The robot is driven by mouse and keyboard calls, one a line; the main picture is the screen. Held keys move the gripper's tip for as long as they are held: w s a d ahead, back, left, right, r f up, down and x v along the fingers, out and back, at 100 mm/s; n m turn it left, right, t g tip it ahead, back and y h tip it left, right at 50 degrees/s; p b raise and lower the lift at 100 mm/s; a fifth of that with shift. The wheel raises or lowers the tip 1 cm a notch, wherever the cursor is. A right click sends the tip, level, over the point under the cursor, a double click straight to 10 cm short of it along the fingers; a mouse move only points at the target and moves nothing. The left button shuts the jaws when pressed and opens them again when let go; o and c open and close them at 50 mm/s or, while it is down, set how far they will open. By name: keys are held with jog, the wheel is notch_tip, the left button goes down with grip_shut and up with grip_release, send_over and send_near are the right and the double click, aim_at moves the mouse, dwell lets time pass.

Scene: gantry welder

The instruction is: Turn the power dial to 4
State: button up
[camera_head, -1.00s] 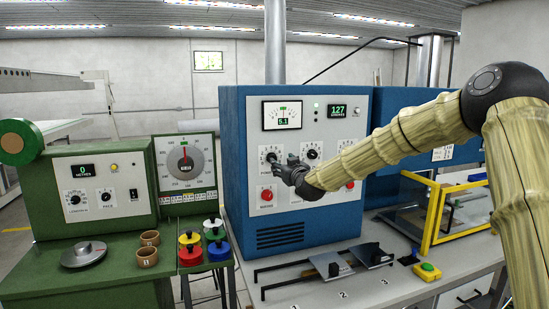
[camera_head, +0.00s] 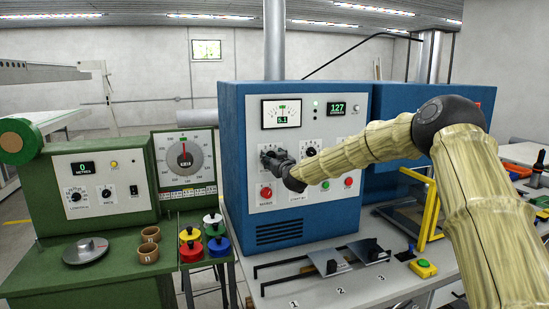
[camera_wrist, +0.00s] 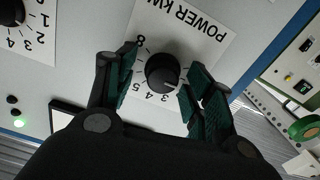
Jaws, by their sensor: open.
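The power dial (camera_wrist: 162,72) is a round black knob on a white plate marked POWER KW, seen upside down in the wrist view. A light mark shows on the knob, but I cannot tell exactly which number it meets. My gripper (camera_wrist: 163,88) is open, with one green-padded finger on each side of the knob. I cannot tell whether the pads touch it. In the head view my gripper (camera_head: 272,161) is at the left dial of the blue welder (camera_head: 235,150) and hides most of it.
A meter (camera_head: 281,114) with a small digital readout sits above the dial. Another dial (camera_head: 311,152) is to its right. A red button (camera_head: 265,192) is below. A neighbouring dial (camera_wrist: 12,12) shows at the wrist view's upper left.

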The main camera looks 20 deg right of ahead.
jog(key=shift+w+a, duration=0.1)
jog(key=shift+a, duration=0.05)
jog(key=shift+f, duration=0.1)
jog(key=shift+c, duration=0.6)
jog(key=c, duration=0.9)
jog(key=shift+f+m+b, duration=0.1)
jog(key=shift+m+b, duration=0.2)
jog(key=shift+b, duration=0.55)
jog(key=m+b, duration=1.6)
jog(key=b, duration=0.1)
jog(key=shift+m+b, duration=0.35)
jog(key=shift+m, duration=0.35)
